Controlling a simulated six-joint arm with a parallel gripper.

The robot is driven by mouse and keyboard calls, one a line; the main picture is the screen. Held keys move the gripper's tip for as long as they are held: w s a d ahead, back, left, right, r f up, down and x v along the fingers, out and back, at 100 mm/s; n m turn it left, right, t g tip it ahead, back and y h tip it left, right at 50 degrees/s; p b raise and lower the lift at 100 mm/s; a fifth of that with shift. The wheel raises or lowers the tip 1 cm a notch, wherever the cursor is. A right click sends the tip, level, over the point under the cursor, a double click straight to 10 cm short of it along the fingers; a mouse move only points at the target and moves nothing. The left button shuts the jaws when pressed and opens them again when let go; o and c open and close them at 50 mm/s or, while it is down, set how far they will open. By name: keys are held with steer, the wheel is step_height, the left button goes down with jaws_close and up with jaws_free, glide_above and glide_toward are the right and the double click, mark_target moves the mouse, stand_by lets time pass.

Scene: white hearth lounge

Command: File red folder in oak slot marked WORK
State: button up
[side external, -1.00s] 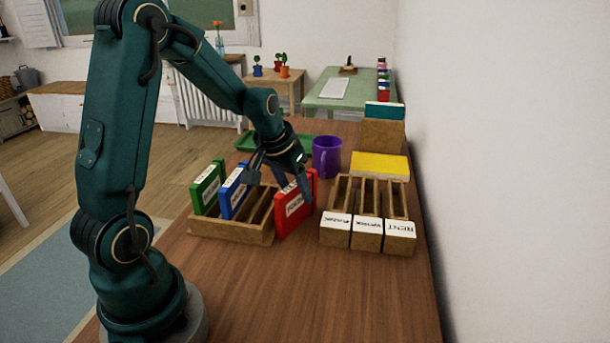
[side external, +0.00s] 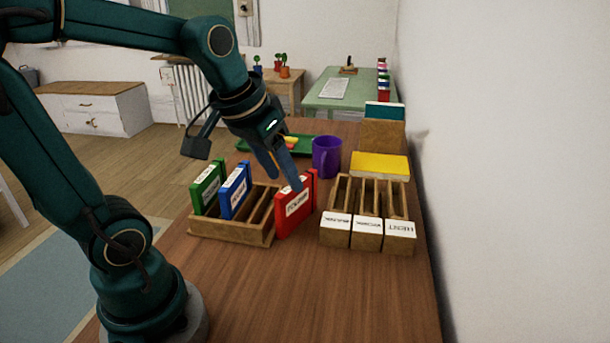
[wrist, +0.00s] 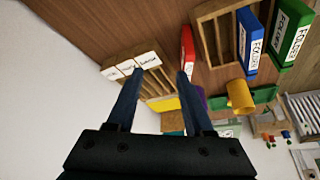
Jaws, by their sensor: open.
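The red folder (side external: 295,212) stands upright at the right end of the left wooden rack (side external: 231,229); whether it rests in the rack or just beside it I cannot tell. It shows in the wrist view (wrist: 187,50) as well. The oak slots (side external: 343,194) stand to its right and look empty; the middle front label (side external: 367,225) appears to read WORK, upside down. My gripper (side external: 284,178) is open and empty, its fingertips close above the folder's top in the side view. In the wrist view the fingers (wrist: 160,75) are spread, with the folder beyond the right one.
A green folder (side external: 208,188) and a blue folder (side external: 235,190) stand in the left rack. A purple mug (side external: 327,156) stands behind, near a green tray (side external: 248,143). A yellow book or box (side external: 380,166) lies behind the slots. The front tabletop is clear; a wall rises at right.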

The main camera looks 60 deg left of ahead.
steer(key=s+d+f+m+h, duration=0.1)
steer(key=s+d+m, duration=0.1)
steer(key=s+d, duration=0.4)
steer(key=shift+s+t, duration=0.4)
steer(key=shift+o, duration=1.2)
steer(key=shift+s+d+f+m, duration=0.2)
steer(key=shift+s+m, duration=0.1)
steer(key=shift+s, duration=0.05)
